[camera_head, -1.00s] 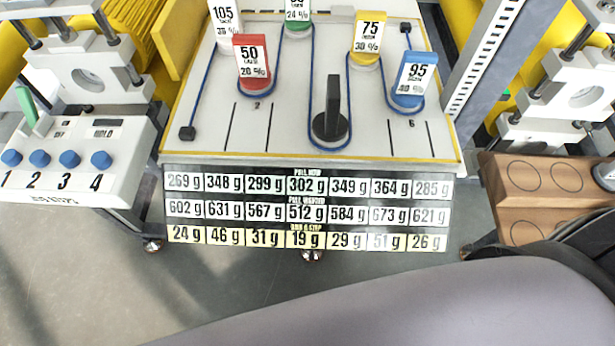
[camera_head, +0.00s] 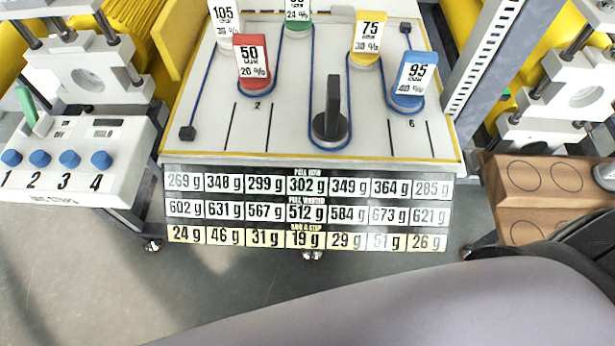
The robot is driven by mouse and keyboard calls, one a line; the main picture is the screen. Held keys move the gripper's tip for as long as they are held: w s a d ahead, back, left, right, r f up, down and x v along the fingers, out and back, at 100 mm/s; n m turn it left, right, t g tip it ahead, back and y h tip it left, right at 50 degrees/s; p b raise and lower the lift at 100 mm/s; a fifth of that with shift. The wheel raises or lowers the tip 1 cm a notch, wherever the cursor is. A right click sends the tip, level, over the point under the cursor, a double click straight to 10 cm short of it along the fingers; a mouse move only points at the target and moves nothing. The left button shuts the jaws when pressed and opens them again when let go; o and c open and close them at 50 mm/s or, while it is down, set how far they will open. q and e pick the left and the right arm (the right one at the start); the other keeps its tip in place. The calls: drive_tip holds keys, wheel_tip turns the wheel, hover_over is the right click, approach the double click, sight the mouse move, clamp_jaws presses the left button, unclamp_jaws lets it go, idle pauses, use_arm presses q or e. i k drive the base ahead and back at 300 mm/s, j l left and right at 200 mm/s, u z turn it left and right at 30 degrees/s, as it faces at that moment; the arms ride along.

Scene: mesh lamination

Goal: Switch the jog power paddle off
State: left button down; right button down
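A green paddle (camera_head: 27,106) stands tilted at the back left of a white control box (camera_head: 125,150) on the left. The box has blue knobs numbered 1 to 4 along its front and small displays behind them. The paddle's own label is not readable. A black upright handle (camera_head: 333,105) on a round base stands on the white board in the middle. I cannot tell from markings which one is the jog power paddle. Neither gripper is in view. A grey link of my arm crosses the bottom right.
The white board (camera_head: 290,125) carries a blue cord looped around coloured, numbered tags. A panel of gram values (camera_head: 307,210) hangs at its front. A wooden block (camera_head: 525,185) with marked circles is at the right. White clamp frames stand on both sides. Bare floor (camera_head: 230,290) shows in front.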

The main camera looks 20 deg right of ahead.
sight(24, 94)
drive_tip(key=i+j, duration=0.1)
drive_tip(key=j, duration=1.9)
